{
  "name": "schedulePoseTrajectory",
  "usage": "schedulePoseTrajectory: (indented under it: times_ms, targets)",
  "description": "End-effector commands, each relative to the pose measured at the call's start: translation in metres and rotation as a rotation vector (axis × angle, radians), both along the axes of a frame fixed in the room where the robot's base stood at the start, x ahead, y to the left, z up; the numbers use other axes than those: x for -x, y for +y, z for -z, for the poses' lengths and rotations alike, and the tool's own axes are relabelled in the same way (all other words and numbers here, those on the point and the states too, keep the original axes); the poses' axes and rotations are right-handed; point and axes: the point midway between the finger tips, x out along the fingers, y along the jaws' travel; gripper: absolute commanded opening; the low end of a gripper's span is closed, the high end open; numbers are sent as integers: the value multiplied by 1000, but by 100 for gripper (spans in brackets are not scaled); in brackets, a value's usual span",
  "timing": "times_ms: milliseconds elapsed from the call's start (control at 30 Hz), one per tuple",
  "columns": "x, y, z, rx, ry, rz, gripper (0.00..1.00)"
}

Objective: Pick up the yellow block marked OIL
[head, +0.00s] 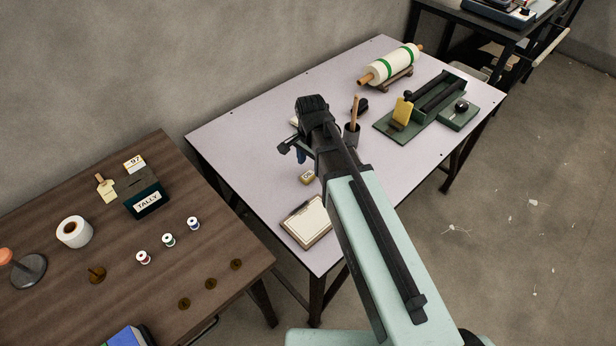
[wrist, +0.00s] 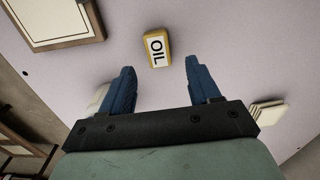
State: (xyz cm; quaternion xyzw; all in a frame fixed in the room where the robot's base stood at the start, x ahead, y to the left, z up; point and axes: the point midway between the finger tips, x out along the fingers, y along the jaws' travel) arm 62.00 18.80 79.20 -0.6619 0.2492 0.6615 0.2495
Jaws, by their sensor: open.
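The yellow block (wrist: 157,48) lies flat on the pale table, with a white label reading OIL facing up. In the wrist view it sits just beyond the fingertips, roughly centred between them. It also shows in the head view as a small yellow block (head: 307,177), just below my gripper (head: 301,155). In the wrist view my gripper (wrist: 158,75) is open, with its two blue fingers well apart and nothing between them. There is a gap between the fingertips and the block.
A framed board (head: 306,222) lies near the table's front edge. A dark cup (head: 351,136) with a wooden stick stands right of my gripper. A green device (head: 428,108) and a striped roll (head: 392,65) sit farther right. A brown table (head: 60,205) with small items stands left.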

Motion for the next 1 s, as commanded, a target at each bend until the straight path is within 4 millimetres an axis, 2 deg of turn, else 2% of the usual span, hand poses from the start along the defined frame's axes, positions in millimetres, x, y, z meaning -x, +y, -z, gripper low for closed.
schedulePoseTrajectory:
  times_ms: [300, 600, 1000]
  targets:
    - [2, 1, 34, 0, 1, 0, 62]
    - [2, 1, 38, 0, 0, 0, 62]
    - [2, 1, 38, 1, 1, 0, 23]
